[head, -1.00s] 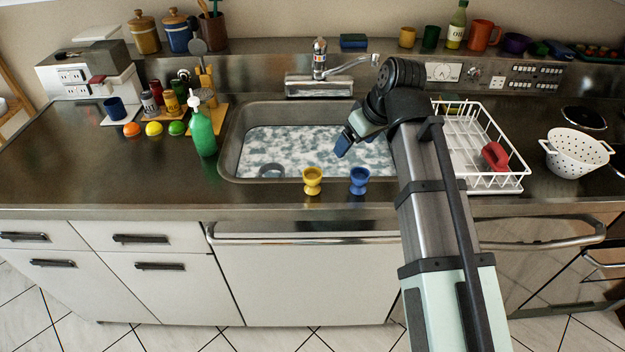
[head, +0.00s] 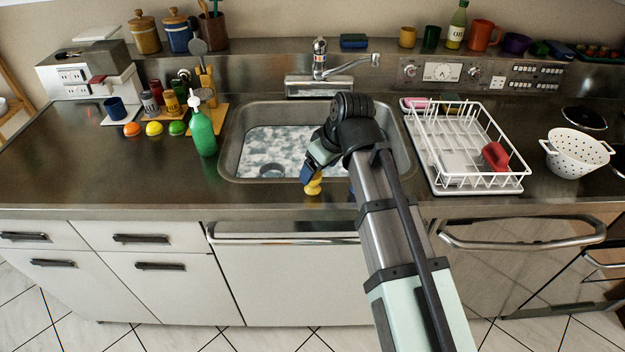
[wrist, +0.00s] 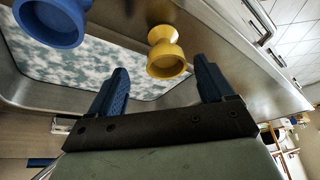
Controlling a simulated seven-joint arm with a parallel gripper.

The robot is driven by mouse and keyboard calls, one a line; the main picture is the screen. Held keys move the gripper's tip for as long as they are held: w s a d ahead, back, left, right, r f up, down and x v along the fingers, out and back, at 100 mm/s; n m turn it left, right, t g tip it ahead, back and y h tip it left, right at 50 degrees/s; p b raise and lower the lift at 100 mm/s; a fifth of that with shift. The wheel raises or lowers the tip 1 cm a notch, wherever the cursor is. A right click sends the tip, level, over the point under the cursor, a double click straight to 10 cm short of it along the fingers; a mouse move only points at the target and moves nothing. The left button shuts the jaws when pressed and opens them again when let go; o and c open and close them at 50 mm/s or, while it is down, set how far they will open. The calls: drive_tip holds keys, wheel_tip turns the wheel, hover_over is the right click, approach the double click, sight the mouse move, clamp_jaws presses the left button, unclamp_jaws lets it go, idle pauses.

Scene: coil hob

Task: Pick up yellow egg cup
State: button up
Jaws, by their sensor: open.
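The yellow egg cup (head: 313,186) stands at the front rim of the sink in the head view, its upper part partly covered by my gripper (head: 308,172). In the wrist view the yellow egg cup (wrist: 166,52) shows ahead of and between the two blue fingers of my gripper (wrist: 160,80). The fingers are open with nothing between their pads that I can see held. A blue egg cup (wrist: 50,20) shows at the upper left of the wrist view.
The sink (head: 232,150) holds foamy water and a dark round object (head: 272,171). A green bottle (head: 203,132) stands left of the sink. A white dish rack (head: 470,183) with a red item (head: 495,155) and a white colander (head: 577,150) are to the right. The front left counter is clear.

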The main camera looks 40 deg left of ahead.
drive_tip(key=shift+s+x, duration=0.2)
drive_tip(key=shift+x, duration=1.3)
drive_tip(key=shift+s+x, duration=0.2)
drive_tip(key=shift+x, duration=1.25)
drive_tip(key=shift+a, duration=0.15)
drive_tip(key=shift+r, duration=0.1)
drive_tip(key=c, duration=1.1)
drive_tip(key=shift+r, duration=0.1)
